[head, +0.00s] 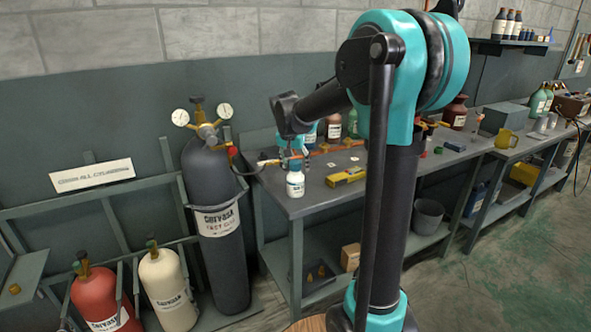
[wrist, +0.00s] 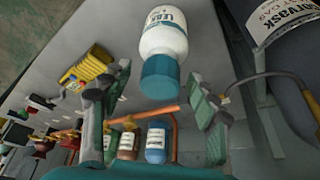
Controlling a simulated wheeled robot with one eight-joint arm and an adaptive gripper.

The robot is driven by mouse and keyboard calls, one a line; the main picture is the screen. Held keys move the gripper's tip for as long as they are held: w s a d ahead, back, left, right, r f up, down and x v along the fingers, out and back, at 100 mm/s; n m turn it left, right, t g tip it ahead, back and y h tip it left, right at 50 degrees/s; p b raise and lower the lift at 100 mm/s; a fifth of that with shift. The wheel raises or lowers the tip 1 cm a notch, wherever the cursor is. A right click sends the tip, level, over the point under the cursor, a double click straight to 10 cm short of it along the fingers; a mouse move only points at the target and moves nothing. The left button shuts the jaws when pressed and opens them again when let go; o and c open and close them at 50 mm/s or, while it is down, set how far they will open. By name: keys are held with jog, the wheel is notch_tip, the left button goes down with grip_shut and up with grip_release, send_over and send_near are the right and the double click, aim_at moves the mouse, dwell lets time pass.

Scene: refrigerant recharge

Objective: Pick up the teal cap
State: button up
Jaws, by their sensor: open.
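The teal cap (wrist: 160,76) sits on a white bottle (wrist: 164,38) with a label; the bottle looks upside down in the tilted wrist view. In the head view the white bottle (head: 295,186) stands upright near the left front edge of the grey bench (head: 311,204), with the teal cap (head: 295,164) on top. My gripper (wrist: 158,82) is open, one finger on each side of the cap, with gaps visible on both sides. In the head view my gripper (head: 291,152) is just above the cap, small and partly blended with things behind.
A tall dark gas cylinder (head: 215,220) with gauges stands left of the bench, and its hose reaches toward the bench. A yellow block (head: 346,175) lies right of the bottle. Several labelled bottles and a copper pipe (wrist: 174,136) are behind. A red cylinder (head: 95,298) stands lower left.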

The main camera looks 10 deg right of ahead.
jog(key=c, duration=1)
jog(key=shift+r, duration=0.1)
